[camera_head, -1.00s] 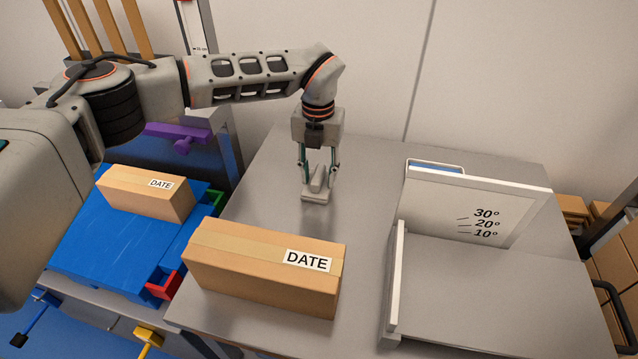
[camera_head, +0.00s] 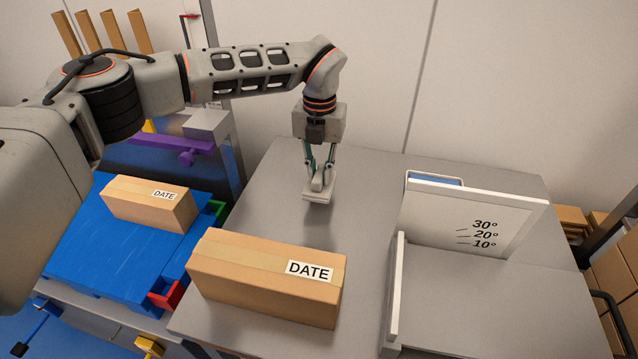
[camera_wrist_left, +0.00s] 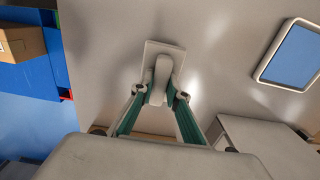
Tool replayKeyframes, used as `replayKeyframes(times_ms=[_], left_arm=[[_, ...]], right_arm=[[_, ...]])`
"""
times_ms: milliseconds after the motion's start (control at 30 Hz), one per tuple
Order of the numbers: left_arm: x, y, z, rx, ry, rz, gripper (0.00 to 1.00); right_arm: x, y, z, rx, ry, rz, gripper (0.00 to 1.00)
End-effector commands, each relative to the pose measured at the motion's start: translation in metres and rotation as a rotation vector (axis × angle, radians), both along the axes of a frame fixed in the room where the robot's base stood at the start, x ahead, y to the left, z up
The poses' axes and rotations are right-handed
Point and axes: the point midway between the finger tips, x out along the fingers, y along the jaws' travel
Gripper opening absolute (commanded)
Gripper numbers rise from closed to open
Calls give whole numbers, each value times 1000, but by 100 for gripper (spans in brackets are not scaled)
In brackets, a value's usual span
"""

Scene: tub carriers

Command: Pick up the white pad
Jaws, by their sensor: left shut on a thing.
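The white pad (camera_head: 318,197) is a small flat plate with an upright grip on top, at the back middle of the grey table (camera_head: 270,200). My left gripper (camera_head: 320,176) points down over it, its fingers shut on the grip. In the left wrist view, the pad's plate (camera_wrist_left: 150,49) shows beyond the fingertips, with the grip between the two green-sided fingers (camera_wrist_left: 160,95). The pad looks slightly tilted; I cannot tell whether it is clear of the table. My right gripper is not in view.
A carton marked DATE (camera_head: 262,282) lies on the table's front left. A second carton (camera_head: 145,205) rests on a blue surface (camera_head: 85,245) at left. A white angle board (camera_head: 475,215) stands at right, with a blue, white-framed item (camera_head: 435,179) behind it.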

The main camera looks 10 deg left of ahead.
Motion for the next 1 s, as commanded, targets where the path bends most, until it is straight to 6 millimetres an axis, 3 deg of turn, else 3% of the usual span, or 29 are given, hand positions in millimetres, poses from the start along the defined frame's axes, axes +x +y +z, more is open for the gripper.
replayKeyframes(times_ms=[33, 200, 500, 700, 1000], left_arm=[[2, 0, 22, 0, -12, 0, 0], [2, 0, 70, 2, -12, 0, 0], [1, 0, 135, 2, -6, 0, 0], [0, 0, 156, 2, -1, 0, 0], [0, 0, 160, 1, 0, 0, 0]], right_arm=[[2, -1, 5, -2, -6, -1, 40], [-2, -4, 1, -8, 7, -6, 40], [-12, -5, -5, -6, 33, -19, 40], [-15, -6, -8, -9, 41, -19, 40], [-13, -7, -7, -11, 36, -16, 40]])
